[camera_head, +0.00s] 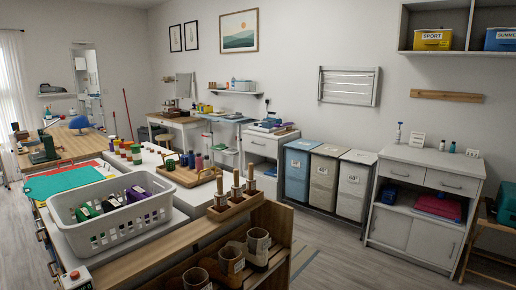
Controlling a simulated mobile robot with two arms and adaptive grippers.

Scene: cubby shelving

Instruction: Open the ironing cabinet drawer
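A light grey cabinet (425,205) stands against the right wall. It has two top drawers side by side, the left drawer (401,172) and the right drawer (452,184), both shut. Below them is an open shelf with folded red and blue cloths (438,204), then two shut doors. A smaller pale cabinet (267,147) with a shut top drawer stands farther back, with folded cloths on top. I cannot tell from labels which one is the ironing cabinet. Neither of my grippers is in view.
Three labelled bins (325,182) stand left of the grey cabinet. A wooden stand (490,235) is at its right. Floor before the cabinet looks clear.

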